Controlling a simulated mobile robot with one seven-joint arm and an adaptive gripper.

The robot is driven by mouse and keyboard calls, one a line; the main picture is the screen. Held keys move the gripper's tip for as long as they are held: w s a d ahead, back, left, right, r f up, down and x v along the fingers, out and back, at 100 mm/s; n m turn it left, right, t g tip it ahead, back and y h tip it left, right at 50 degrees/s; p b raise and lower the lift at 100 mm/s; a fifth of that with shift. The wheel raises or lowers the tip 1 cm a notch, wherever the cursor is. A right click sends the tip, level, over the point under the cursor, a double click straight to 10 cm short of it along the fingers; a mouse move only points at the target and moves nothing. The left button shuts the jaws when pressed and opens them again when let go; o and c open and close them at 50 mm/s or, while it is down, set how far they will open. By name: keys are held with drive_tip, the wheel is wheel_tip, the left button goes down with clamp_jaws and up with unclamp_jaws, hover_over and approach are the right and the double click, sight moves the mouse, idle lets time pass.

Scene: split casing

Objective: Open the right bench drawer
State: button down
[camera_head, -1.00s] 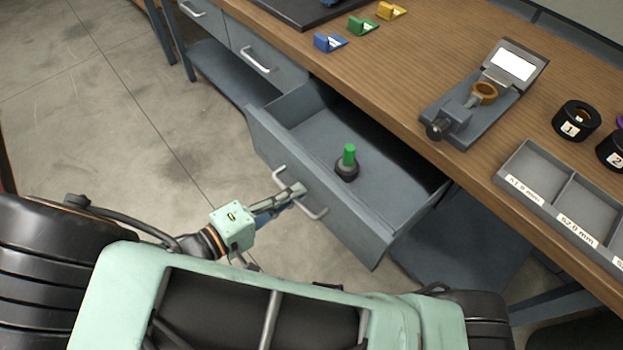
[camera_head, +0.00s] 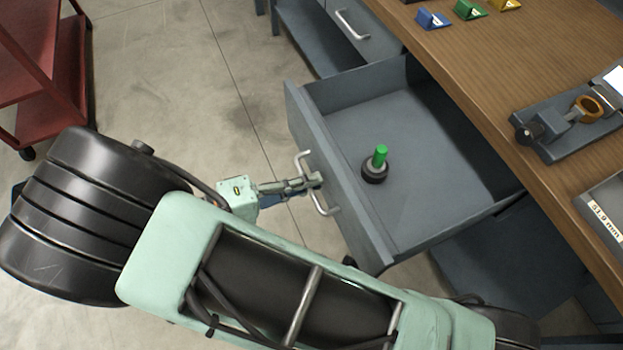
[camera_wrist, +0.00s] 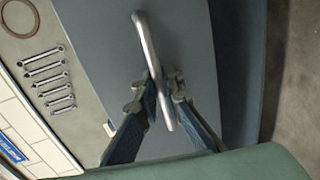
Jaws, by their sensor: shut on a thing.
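The right bench drawer (camera_head: 349,184) stands pulled far out from under the bench, its grey inside open to view. Its silver bar handle (camera_head: 328,209) is on the front panel. My gripper (camera_head: 314,180) is shut on this handle near its middle. In the wrist view, the handle (camera_wrist: 146,38) runs between the two fingers of my gripper (camera_wrist: 161,92), in front of the grey drawer front (camera_wrist: 190,45). A dark round tool with a green peg (camera_head: 381,154) stands upright on the drawer floor.
The wooden bench top (camera_head: 500,75) carries blue (camera_head: 432,19), green and yellow blocks and a grey fixture (camera_head: 565,130). A second drawer (camera_head: 365,25) farther left is shut. A red cart (camera_head: 45,80) stands at the far left. Floor between cart and drawer is clear.

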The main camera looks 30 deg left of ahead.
drive_tip(key=c, duration=2.3)
unclamp_jaws()
drive_tip(key=shift+c, duration=0.2)
drive_tip(key=shift+a, duration=0.1)
drive_tip(key=v, duration=0.7)
drive_tip(key=shift+s, duration=0.2)
drive_tip(key=shift+a, duration=0.15)
